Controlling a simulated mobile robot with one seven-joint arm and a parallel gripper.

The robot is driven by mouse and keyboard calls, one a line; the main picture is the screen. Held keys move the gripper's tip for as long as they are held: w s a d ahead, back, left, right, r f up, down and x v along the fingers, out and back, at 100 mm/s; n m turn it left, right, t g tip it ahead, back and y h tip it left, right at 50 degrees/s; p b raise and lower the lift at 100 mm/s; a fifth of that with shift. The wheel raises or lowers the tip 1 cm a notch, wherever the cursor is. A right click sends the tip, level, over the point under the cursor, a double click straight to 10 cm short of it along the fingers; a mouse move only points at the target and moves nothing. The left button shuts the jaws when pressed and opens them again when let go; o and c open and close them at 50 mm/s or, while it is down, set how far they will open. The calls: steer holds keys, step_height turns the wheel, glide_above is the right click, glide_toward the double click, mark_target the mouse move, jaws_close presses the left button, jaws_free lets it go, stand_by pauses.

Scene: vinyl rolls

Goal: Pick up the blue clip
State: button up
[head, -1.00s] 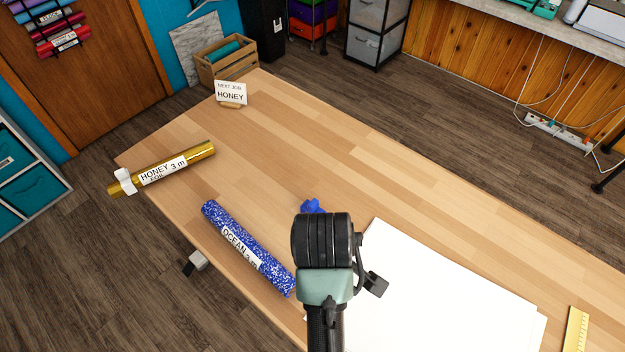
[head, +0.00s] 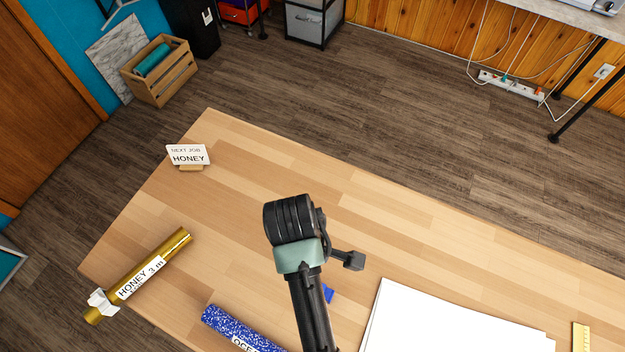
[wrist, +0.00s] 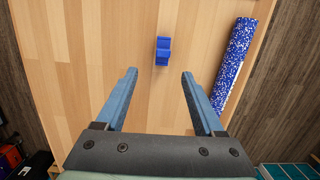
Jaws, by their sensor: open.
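The blue clip (wrist: 163,51) lies on the wooden table in the wrist view, ahead of my gripper and roughly midway between the lines of its two fingers. In the head view the clip (head: 328,293) is mostly hidden behind my arm. My gripper (wrist: 159,73) is open and empty, its two blue fingers spread apart. The clip is beyond the fingertips, not between them. In the head view my arm's dark wrist hides the fingers.
The speckled blue OCEAN roll (wrist: 235,62) lies to the right of the clip in the wrist view. A gold HONEY roll (head: 150,270), a NEXT JOB HONEY sign (head: 188,156), white sheets (head: 450,325) and a yellow ruler (head: 581,338) are on the table (head: 390,240).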

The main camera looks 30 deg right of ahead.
steer(key=f, duration=0.2)
steer(key=s+f, duration=0.1)
steer(key=f, duration=0.2)
steer(key=shift+s+d+f, duration=0.25)
steer(key=shift+f, duration=0.15)
steer(key=shift+s+d+f+p, duration=0.1)
steer(key=shift+f+p, duration=0.35)
steer(key=shift+f, duration=1.05)
steer(key=shift+s+f+p, duration=0.1)
steer(key=shift+f+p, duration=0.3)
steer(key=shift+f, duration=1.05)
jaws_close()
